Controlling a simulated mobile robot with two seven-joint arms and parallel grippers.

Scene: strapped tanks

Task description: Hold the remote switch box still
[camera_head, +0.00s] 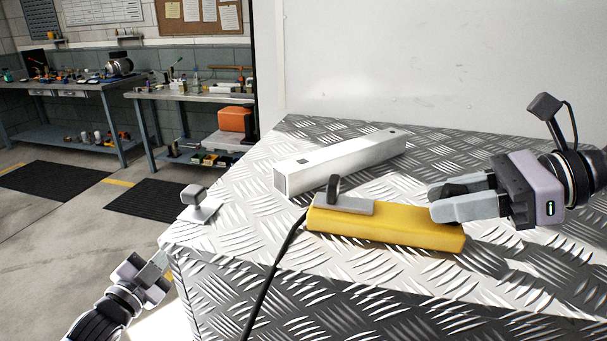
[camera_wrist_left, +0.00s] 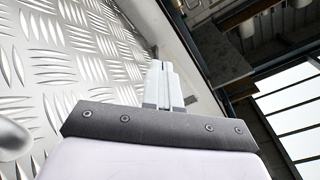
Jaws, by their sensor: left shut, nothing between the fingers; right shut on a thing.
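The remote switch box (camera_head: 400,230) is a long yellow box lying on the tread-plate top. A grey plate with a dark ring sits on its left end, and a black cable runs down from that end. My right gripper (camera_head: 434,205) comes in from the right and is shut on the box near its right end; its fingers hide part of the box there. My left gripper (camera_head: 162,260) is low at the left, beside the corner of the metal top and away from the box. It is shut and empty, and its closed fingers show in the left wrist view (camera_wrist_left: 163,86).
A long pale rectangular bar (camera_head: 345,160) lies behind the box on the tread-plate surface (camera_head: 480,290). A small grey block on a plate (camera_head: 195,203) stands at the left corner. A white wall (camera_head: 430,60) rises behind. Workbenches (camera_head: 190,95) stand across the floor.

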